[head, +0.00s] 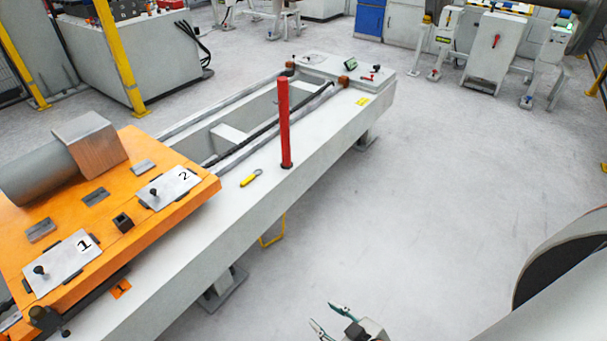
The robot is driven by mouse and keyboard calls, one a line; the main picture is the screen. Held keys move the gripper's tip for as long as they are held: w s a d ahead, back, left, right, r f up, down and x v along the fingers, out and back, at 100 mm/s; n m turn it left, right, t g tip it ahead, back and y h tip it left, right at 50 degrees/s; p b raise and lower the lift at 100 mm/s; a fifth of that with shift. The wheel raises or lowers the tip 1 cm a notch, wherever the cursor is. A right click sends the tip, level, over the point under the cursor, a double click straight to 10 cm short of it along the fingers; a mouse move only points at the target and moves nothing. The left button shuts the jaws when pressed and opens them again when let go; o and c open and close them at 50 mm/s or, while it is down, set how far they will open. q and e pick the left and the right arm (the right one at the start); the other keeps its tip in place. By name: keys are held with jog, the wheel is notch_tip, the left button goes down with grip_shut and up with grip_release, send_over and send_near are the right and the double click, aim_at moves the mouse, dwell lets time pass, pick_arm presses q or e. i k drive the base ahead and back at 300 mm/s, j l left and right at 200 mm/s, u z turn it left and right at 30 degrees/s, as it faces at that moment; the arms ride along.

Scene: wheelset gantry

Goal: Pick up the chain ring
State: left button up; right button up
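I cannot tell for certain which thing is the chain ring. A small yellow piece with a ring-like end (250,179) lies on the white bench top, left of the red post's foot. A yellow loop (272,236) hangs under the bench's near side edge. My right gripper (327,319) shows at the bottom edge, over the floor and to the right of the bench. Its fingers are apart with nothing between them, and it is clear of both yellow things. My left gripper is not in view.
The long white bench (335,122) carries an upright red post (284,122) and rails. An orange plate (120,215) with covers marked 1 and 2 and a grey cylinder (40,175) sits at its left end. The floor (440,200) right of the bench is clear.

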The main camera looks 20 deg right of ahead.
aim_at(248, 180)
jog(key=z, duration=0.35)
jog(key=u, duration=0.3)
jog(key=i+l+u, duration=0.1)
jog(key=u, duration=0.25)
jog(key=i+l+u, duration=0.1)
jog(key=l+u, duration=0.4)
jog(key=u, duration=0.15)
jog(key=i+l+u, duration=0.1)
jog(key=l+u, duration=0.35)
jog(key=l, duration=0.55)
jog(key=l+u, duration=0.1)
jog(key=l, duration=0.85)
jog(key=k+l+u, duration=0.15)
jog(key=l, duration=0.8)
